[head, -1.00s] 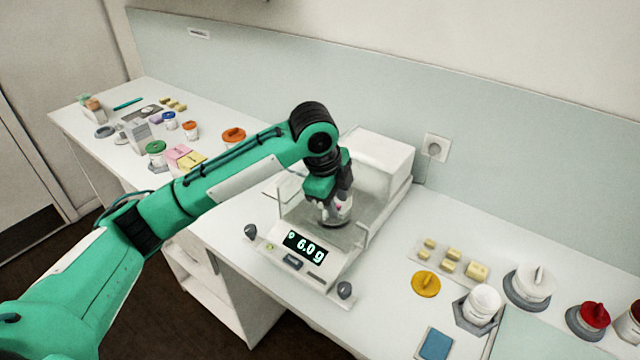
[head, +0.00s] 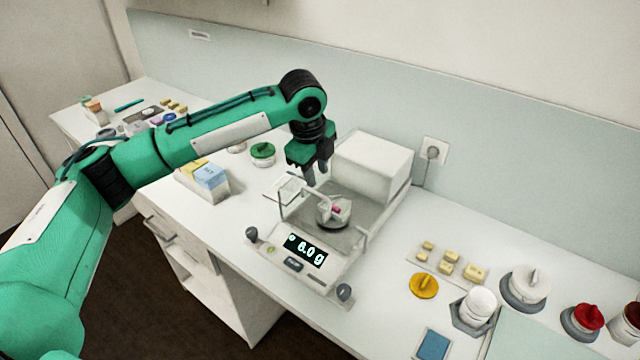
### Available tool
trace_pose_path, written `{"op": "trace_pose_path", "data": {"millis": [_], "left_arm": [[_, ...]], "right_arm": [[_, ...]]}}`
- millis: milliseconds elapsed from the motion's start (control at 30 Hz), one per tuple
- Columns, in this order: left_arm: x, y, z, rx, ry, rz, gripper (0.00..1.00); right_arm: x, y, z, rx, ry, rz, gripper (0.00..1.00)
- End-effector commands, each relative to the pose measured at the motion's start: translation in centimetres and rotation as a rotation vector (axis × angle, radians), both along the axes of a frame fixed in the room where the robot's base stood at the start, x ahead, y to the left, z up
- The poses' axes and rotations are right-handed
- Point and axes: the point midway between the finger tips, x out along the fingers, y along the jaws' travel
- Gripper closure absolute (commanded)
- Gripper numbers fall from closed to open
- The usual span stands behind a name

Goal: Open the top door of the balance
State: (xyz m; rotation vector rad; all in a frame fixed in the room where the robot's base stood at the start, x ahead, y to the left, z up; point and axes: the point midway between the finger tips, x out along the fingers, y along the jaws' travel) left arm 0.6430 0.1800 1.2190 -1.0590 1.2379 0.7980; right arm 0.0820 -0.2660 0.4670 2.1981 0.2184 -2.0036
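The balance (head: 321,259) stands on the bench in the middle, with a white housing (head: 372,165) at its back and a lit display (head: 306,250) that seems to read 6.0 g. Thin pale frame edges of its weighing chamber show around the pan area. My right gripper is not in view.
A box of yellow and blue packets (head: 204,179) and a green-lidded jar (head: 263,153) stand left of the balance. At right are yellow blocks (head: 449,268), a yellow lid (head: 424,285), white jars (head: 478,306) and a blue pad (head: 434,345). A wall rises behind.

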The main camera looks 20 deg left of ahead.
Motion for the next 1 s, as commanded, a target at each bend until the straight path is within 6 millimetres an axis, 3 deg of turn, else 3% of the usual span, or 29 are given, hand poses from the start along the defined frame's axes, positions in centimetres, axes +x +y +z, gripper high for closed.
{"op": "trace_pose_path", "data": {"millis": [200, 333, 767, 900, 1000], "left_arm": [[0.7, -0.3, -3.9, 0.001, 0.002, -0.002, 0.69], [1.0, -0.4, -5.5, 0.001, 0.001, -0.001, 0.69], [1.2, -0.5, -6.7, 0.000, -0.001, -0.001, 0.69], [1.2, -0.5, -6.6, 0.000, -0.001, -0.001, 0.96], [1.2, -0.5, -6.6, 0.000, -0.001, -0.001, 1.00]], "right_arm": [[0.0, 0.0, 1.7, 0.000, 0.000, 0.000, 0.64], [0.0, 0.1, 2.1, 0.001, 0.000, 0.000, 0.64], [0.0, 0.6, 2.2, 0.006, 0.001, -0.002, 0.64], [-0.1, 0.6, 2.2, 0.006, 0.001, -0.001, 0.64], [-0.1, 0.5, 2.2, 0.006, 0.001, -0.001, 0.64]]}}
